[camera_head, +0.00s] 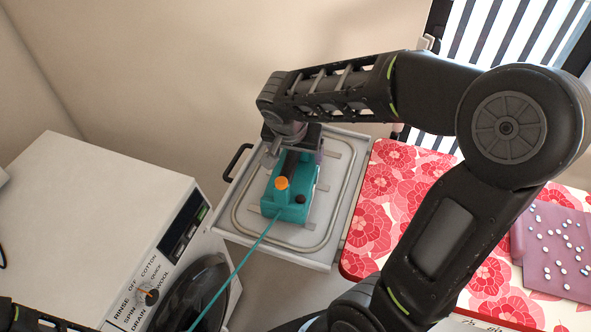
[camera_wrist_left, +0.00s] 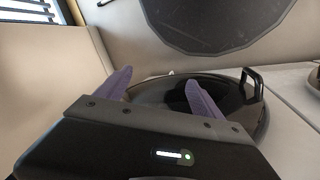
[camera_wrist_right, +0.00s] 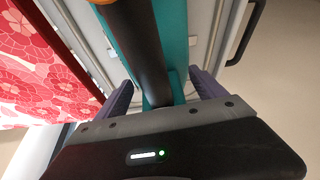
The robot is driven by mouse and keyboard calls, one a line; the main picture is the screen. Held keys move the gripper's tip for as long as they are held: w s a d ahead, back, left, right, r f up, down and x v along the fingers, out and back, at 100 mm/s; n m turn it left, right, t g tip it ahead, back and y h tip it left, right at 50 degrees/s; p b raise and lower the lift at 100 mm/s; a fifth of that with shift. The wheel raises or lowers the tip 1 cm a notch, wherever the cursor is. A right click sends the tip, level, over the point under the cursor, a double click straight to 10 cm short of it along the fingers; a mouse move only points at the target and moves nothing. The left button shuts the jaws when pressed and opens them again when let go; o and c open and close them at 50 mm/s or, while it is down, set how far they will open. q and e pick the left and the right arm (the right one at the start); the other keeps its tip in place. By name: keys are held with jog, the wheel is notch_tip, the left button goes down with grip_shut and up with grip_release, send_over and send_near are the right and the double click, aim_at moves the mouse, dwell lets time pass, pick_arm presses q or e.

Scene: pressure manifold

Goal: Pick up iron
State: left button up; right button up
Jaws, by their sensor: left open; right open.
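A teal iron (camera_head: 292,208) with a dark handle, an orange knob and a teal cord rests on a grey tray (camera_head: 238,222). My right gripper (camera_head: 293,150) reaches down over its far end from above. In the right wrist view the open fingers of my right gripper (camera_wrist_right: 160,95) lie on either side of the iron's dark handle (camera_wrist_right: 135,45), not closed on it. The iron's far end is hidden under my gripper in the head view.
A white washing machine (camera_head: 90,200) with a dial stands left of the tray. A red flowered ironing surface (camera_head: 372,205) is on the right, with a dotted mauve cloth (camera_head: 555,255) on it. The cord crosses the gap in front of the washer.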

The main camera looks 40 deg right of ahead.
jog(key=c, duration=1.5)
jog(key=shift+r, duration=0.15)
jog(key=shift+c, duration=0.3)
